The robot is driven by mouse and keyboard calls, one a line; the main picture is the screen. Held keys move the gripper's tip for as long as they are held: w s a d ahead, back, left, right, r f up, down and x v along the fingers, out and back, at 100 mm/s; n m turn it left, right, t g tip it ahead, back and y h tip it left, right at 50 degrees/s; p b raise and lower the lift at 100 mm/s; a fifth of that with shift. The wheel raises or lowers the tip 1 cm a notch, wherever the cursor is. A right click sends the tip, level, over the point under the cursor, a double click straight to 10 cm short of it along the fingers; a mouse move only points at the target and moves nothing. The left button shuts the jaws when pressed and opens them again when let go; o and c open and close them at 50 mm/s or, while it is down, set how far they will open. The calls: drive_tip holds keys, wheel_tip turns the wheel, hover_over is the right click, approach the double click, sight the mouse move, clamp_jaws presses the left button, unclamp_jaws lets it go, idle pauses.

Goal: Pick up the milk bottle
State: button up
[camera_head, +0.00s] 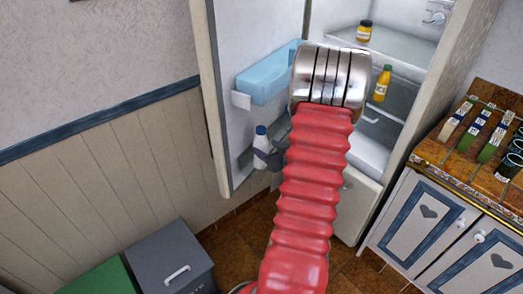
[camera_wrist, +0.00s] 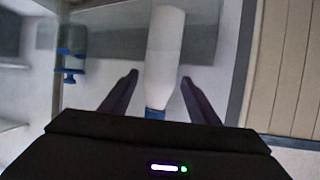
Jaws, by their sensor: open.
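The white milk bottle with a blue cap (camera_head: 261,145) stands in the lower shelf of the open fridge door. In the wrist view the milk bottle (camera_wrist: 164,60) is between the two dark fingers of my gripper (camera_wrist: 158,90), with its blue cap toward the gripper body. The fingers are apart, with a gap on each side of the bottle. In the head view my gripper (camera_head: 268,156) is beside the bottle, partly hidden behind my red arm.
The fridge door (camera_head: 240,60) stands open, with a light blue bin (camera_head: 268,80) above the bottle. A jar (camera_head: 364,31) and a yellow bottle (camera_head: 382,84) are inside the fridge.

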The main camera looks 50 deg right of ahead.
sight(262, 128)
drive_tip(key=shift+w+f, duration=0.1)
drive_tip(key=shift+w, duration=0.05)
drive_tip(key=shift+f+x, duration=0.2)
drive_tip(key=shift+x, duration=2.3)
drive_tip(key=shift+c, duration=0.5)
drive_tip(key=shift+d+r, duration=0.1)
drive_tip(key=c, duration=1.1)
drive_tip(key=shift+c, duration=0.2)
drive_tip(key=shift+s+r, duration=0.25)
drive_tip(key=shift+r, duration=0.4)
wheel_tip(262, 128, up, 10)
drive_tip(key=s+d, duration=0.1)
drive_tip(key=s, duration=1.8)
drive_tip(key=shift+s+d, duration=0.25)
drive_tip(key=shift+s, duration=0.05)
